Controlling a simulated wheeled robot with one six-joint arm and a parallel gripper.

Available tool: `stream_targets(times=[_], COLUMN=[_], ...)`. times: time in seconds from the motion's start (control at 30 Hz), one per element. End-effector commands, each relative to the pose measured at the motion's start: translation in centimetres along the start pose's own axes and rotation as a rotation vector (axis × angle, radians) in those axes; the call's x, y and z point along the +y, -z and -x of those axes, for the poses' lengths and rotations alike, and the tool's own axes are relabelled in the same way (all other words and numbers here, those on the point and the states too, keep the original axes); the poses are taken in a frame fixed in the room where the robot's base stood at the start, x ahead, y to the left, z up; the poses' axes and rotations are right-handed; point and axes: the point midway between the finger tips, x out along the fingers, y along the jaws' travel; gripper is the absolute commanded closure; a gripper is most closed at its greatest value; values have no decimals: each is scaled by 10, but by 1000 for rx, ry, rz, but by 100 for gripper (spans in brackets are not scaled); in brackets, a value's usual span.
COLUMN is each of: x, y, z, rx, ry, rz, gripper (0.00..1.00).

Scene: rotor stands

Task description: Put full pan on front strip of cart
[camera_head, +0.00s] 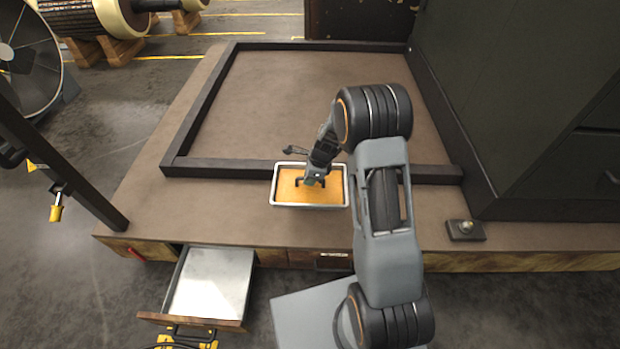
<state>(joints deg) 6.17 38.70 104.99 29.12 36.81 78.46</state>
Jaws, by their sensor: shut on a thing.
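A rectangular pan (273,200) with a pale metal rim is filled with something orange. It is in the middle of the head view, over the front strip (225,212) of the brown top. The pan's far edge overlaps the black front rail in the picture. My gripper (312,183) points down into the pan and is shut on it near its middle, by a dark handle-like part. The fingertips are small and partly hidden by the wrist. I cannot tell whether the pan touches the top or hangs just above it.
Black rails (200,102) border a clear brown area behind the strip. A dark cabinet (530,100) stands at the right. A small plate with a knob (465,229) sits on the right of the strip. An open drawer (210,285) juts out below the front edge. The strip's left part is clear.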

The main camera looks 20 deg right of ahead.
Motion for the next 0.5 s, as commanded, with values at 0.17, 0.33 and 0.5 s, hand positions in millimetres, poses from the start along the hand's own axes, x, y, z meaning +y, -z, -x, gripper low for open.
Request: stream_targets(times=[0.17, 0.33, 0.5], x=[-1, -1, -1], y=[4, 7, 11], z=[-12, -24, -37], rx=[0, 0, 0], ry=[1, 1, 1], rz=[1, 2, 2], gripper=[100, 100, 100])
